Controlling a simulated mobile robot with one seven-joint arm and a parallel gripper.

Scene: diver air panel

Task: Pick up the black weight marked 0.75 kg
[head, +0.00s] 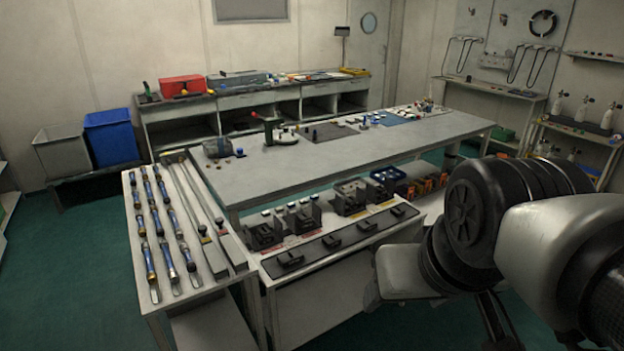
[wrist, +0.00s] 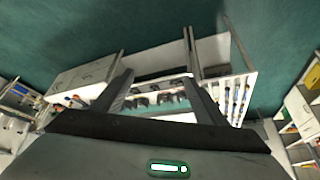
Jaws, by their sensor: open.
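Several low black pieces lie in a row on a dark strip (head: 340,238) along the front of the low bench in the head view. The nearest black piece (head: 290,258) is at the left end of the row. Bulkier black blocks (head: 263,236) stand in a row just behind. No marking is legible, so I cannot tell which piece is the 0.75 kg weight. My gripper (wrist: 159,77) is open and empty in the wrist view, its fingers spread above the floor and benches. Small dark pieces (wrist: 140,101) show between the fingers, well beyond them.
A long grey table (head: 350,150) stands behind the low bench. A white side table (head: 178,240) at left holds several blue-handled tools. A blue bin (head: 110,137) and grey bin (head: 62,150) stand at the back left. Green floor (head: 75,270) is clear at the left.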

